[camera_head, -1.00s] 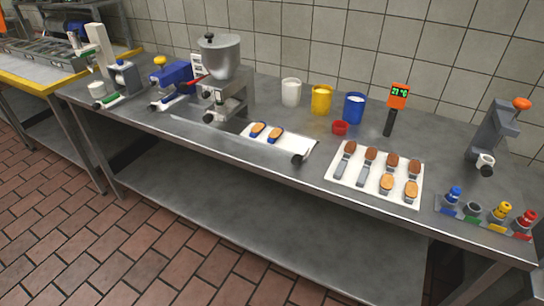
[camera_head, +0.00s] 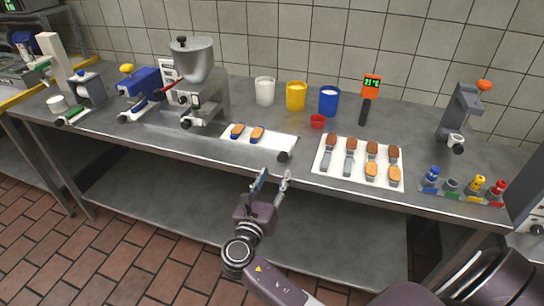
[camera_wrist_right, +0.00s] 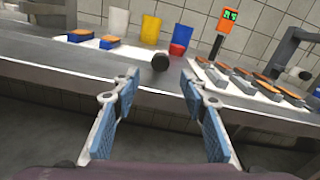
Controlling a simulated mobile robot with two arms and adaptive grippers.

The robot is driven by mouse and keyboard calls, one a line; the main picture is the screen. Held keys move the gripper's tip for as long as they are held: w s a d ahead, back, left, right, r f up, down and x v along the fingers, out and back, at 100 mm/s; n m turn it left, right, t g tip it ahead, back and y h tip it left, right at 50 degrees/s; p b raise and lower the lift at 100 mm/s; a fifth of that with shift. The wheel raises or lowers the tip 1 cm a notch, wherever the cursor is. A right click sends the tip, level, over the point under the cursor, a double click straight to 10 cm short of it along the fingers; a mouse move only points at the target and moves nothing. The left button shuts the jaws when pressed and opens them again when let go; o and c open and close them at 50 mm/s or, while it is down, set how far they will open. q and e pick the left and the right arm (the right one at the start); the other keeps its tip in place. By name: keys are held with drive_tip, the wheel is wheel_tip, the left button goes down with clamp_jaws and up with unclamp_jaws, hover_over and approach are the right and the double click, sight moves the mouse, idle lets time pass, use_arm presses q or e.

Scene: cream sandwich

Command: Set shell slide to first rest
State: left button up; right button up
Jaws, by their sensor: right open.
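The shell slide looks to be the flat white plate (camera_head: 272,141) on the steel table, with two orange-brown shells (camera_head: 257,134) in blue holders on its left part. A dark round knob (camera_head: 284,156) sits at its front right corner; the knob (camera_wrist_right: 160,61) also shows in the right wrist view. My right gripper (camera_head: 272,183) is open and empty in front of the table edge, below and apart from the knob. In the right wrist view the blue pads of my right gripper (camera_wrist_right: 158,90) stand wide apart, with the knob beyond and between them. My left gripper is not in view.
A white tray (camera_head: 322,164) of shells on grey holders lies to the right. A metal hopper machine (camera_head: 193,62) stands left of the slide. White, yellow and blue cups (camera_head: 329,102), a red cup (camera_head: 318,121) and a display post (camera_head: 371,90) stand behind.

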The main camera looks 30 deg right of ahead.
sight(282, 159)
drive_tip(key=x, duration=0.8)
drive_tip(key=shift+w+d+r+p, duration=0.15)
drive_tip(key=shift+w+r+p, duration=0.1)
drive_tip(key=shift+p, duration=0.1)
drive_tip(key=shift+c, duration=0.3)
clamp_jaws()
